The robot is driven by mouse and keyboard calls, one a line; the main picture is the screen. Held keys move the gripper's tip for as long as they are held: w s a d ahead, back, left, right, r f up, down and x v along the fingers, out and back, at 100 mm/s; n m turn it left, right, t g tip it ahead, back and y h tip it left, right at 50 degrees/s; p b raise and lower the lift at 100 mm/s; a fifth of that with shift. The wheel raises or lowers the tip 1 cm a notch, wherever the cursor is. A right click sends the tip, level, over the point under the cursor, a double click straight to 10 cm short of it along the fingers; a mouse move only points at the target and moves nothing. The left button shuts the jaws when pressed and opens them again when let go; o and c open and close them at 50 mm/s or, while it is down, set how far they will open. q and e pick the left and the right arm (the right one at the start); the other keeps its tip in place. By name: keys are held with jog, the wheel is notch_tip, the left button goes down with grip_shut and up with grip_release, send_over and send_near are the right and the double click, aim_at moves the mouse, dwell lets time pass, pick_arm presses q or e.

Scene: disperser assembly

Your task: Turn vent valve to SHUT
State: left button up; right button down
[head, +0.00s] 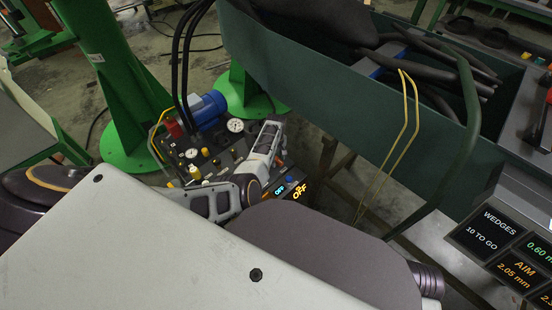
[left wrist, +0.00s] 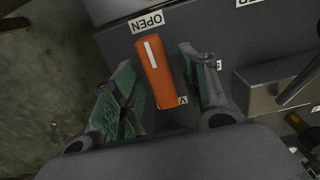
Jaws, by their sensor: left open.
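The vent valve's orange lever handle (left wrist: 158,75) has a white stripe and points toward the OPEN label (left wrist: 147,22) in the left wrist view. My left gripper (left wrist: 157,57) is open, with one green-padded finger on each side of the handle. Gaps show between the handle and both fingers. A label starting with S (left wrist: 218,65) is partly hidden behind the right finger; another label is mostly covered below the handle. In the head view my left arm reaches over the panel (head: 205,165), and its fingers are hard to make out. My right gripper is not seen.
A grey block with a dark lever (left wrist: 275,88) stands right of the valve. Gauges (head: 235,125), a blue motor (head: 207,107) and black hoses crowd the panel. A green trough (head: 350,105) stands to the right. A lit display reads OFF (head: 299,192).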

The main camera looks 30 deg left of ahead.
pick_arm(q)
jog(key=shift+c, duration=0.2)
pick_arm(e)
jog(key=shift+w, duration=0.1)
pick_arm(q)
grip_shut()
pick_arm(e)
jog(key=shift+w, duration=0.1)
